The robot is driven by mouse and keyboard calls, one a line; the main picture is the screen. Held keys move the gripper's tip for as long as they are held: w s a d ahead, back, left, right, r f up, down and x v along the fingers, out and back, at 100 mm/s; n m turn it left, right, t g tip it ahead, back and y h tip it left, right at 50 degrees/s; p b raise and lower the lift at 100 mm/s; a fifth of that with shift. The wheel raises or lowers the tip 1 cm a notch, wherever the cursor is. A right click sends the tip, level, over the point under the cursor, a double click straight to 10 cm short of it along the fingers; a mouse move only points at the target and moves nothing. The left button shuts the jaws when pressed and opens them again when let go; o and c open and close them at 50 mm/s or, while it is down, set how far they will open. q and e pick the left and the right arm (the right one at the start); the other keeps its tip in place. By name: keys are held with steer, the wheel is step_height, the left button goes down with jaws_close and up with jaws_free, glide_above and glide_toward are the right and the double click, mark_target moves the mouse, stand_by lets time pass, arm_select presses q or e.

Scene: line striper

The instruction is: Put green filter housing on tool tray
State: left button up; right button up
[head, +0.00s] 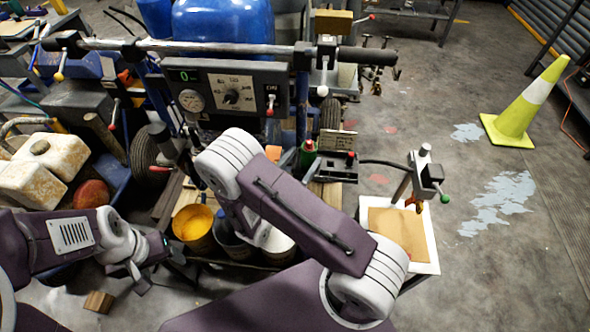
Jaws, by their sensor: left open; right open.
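A small green cylinder with a red top (307,150), which looks like the green filter housing, stands upright just right of the machine's control panel, beside a dark box. A shallow white-rimmed tray (431,252) with a brown sheet in it lies right of my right arm; I cannot tell for certain that it is the tool tray. My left gripper (140,284) is open at the lower left, well away from the green cylinder, with nothing seen between its fingers. My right arm crosses the middle of the view, and its gripper is hidden behind the arm.
The line striper's control panel (228,92) and handlebar (190,46) stand at the back. A yellow bucket (193,224) sits left of my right arm. A dirty white jug (52,160) is at the left. A yellow-green cone (520,113) stands on open floor at the right.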

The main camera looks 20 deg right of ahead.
steer(key=v, duration=0.5)
steer(key=s+d+f+m+g+y, duration=0.1)
steer(key=s+d+m+g+y, duration=0.2)
steer(key=s+m+g, duration=0.45)
steer(key=s+d+f+m+g+y, duration=0.1)
steer(key=s+d+m+g+y, duration=0.2)
steer(key=s+m+g, duration=0.45)
steer(key=w+a+r+m+t+y, duration=0.1)
steer(key=w+a+m+t+y, duration=0.3)
steer(key=a+m+y, duration=0.4)
steer(key=m+t, duration=0.1)
steer(key=m, duration=0.1)
steer(key=shift+a+r+m+t+y, duration=0.2)
steer(key=shift+m+t+y, duration=0.1)
steer(key=shift+y, duration=0.1)
